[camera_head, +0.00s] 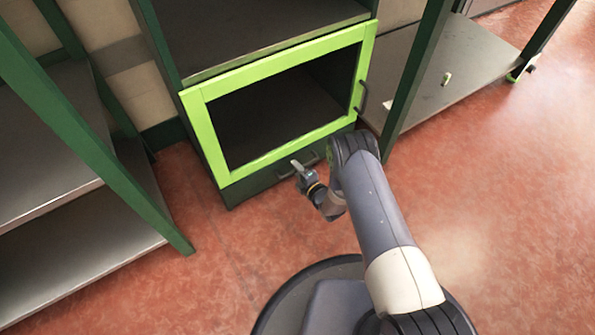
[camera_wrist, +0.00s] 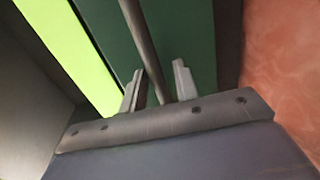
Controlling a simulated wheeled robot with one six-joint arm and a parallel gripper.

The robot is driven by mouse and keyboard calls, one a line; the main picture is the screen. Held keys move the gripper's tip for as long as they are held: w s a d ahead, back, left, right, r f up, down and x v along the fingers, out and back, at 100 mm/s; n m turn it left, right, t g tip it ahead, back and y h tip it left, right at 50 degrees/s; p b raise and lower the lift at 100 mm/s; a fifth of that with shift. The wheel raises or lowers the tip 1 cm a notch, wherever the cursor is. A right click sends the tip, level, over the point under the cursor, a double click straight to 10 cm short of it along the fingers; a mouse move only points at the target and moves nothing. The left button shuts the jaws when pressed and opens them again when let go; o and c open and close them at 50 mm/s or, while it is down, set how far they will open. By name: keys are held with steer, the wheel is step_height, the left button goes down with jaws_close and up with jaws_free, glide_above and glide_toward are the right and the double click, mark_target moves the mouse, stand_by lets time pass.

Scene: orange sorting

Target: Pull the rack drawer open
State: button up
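The rack drawer (camera_head: 245,188) is the dark green front low in the rack, under a lime-green framed door. It sits flush with the rack and looks closed. Its dark bar handle (camera_head: 285,175) runs across the front and is partly covered by my gripper (camera_head: 297,166). In the wrist view, the handle (camera_wrist: 143,40) passes between the two grey fingers of my gripper (camera_wrist: 156,85). The fingers are apart, with a gap visible on the right side of the bar. The drawer's green front (camera_wrist: 195,35) lies behind it.
The lime-green door frame (camera_head: 205,135) is closed above the drawer and has its own handle (camera_head: 363,97) at the right. Open shelves (camera_head: 50,195) stand at the left. The red floor before the drawer is clear.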

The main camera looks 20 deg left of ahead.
steer(key=shift+c, duration=0.3)
jaws_close()
stand_by(0.3)
